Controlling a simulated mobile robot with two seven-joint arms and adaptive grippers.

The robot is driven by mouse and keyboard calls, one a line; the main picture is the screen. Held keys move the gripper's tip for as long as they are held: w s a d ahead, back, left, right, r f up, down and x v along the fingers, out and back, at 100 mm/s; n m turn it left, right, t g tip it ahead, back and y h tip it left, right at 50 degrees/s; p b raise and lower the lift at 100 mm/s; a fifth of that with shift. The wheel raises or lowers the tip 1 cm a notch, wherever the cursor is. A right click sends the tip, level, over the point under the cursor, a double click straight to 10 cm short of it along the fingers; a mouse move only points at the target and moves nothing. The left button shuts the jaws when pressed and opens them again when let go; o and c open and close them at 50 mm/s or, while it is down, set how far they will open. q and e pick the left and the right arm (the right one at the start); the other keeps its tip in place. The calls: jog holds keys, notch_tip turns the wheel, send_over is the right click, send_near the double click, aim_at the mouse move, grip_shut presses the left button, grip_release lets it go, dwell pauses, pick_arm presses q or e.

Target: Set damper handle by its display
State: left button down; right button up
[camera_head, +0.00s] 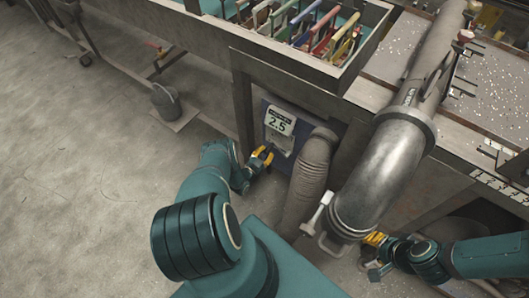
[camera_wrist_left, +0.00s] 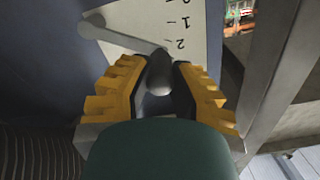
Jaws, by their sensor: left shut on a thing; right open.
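The display (camera_head: 279,121) is a small white panel on a dark blue box and reads 2.5. Below it, my left gripper (camera_head: 263,155) has its yellow fingers at the box's front. In the left wrist view, my left gripper (camera_wrist_left: 160,90) is shut on the rounded grey knob of the damper handle (camera_wrist_left: 159,72). The handle's pale arm runs up and left across a white scale plate (camera_wrist_left: 185,20) with upside-down numbers, 2 and 1 among them. My right gripper (camera_head: 376,242) is open at the lower right, below the big metal duct.
A ribbed hose (camera_head: 308,180) hangs just right of the box. A large metal duct (camera_head: 385,170) bends down beside it, with a white-ended lever (camera_head: 318,213) at its lower end. A bench with a tray of coloured-handled tools (camera_head: 310,30) stands above. The floor at left is open around a bucket (camera_head: 168,103).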

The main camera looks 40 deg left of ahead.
pick_arm(q)
jog(key=m, duration=0.1)
jog(key=d+r+m, duration=0.1)
jog(key=shift+d+r+m+p, duration=0.15)
jog(key=shift+r+m+p, duration=0.15)
jog(key=shift+m, duration=0.1)
jog(key=c, duration=0.8)
grip_release()
jog(key=shift+w, duration=0.1)
jog(key=shift+o, duration=0.2)
jog(key=s+d, duration=0.1)
jog(key=s, duration=1.1)
jog(key=shift+d, duration=0.15)
dwell(0.6)
